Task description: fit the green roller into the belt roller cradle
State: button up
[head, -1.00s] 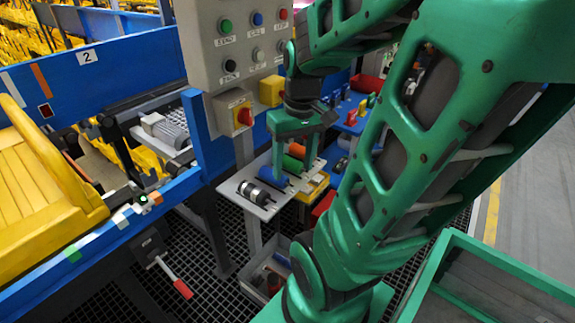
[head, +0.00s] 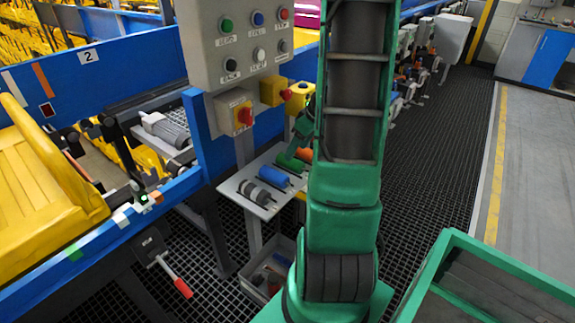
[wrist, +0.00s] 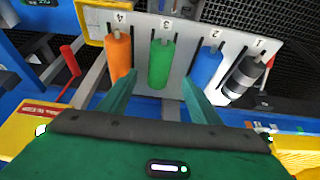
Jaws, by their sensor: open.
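The green roller (wrist: 161,62) lies in the slot marked 3 of a pale rack plate (wrist: 184,50), between the orange roller (wrist: 118,60) and the blue roller (wrist: 209,66). A black and grey roller (wrist: 245,74) lies in slot 1. My gripper (wrist: 159,82) is open and empty, its two fingers spread on either side of the green roller's near end; whether they touch it I cannot tell. In the head view the green roller (head: 288,162) is partly in sight beside my arm, which mostly hides my gripper. I cannot clearly make out the cradle; black brackets (head: 108,130) show at the conveyor.
A control panel (head: 240,45) stands above the rack. A yellow tray (head: 45,180) sits on the blue conveyor at left. A red-handled lever (head: 182,287) sticks out below it. A grey crate (head: 272,278) stands under the rack; a green bin (head: 440,262) is at right.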

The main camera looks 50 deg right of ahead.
aim_at(290, 163)
jog(key=shift+x, duration=3.25)
jog(key=shift+d, duration=0.1)
jog(key=c, duration=1.4)
jog(key=shift+r, duration=0.1)
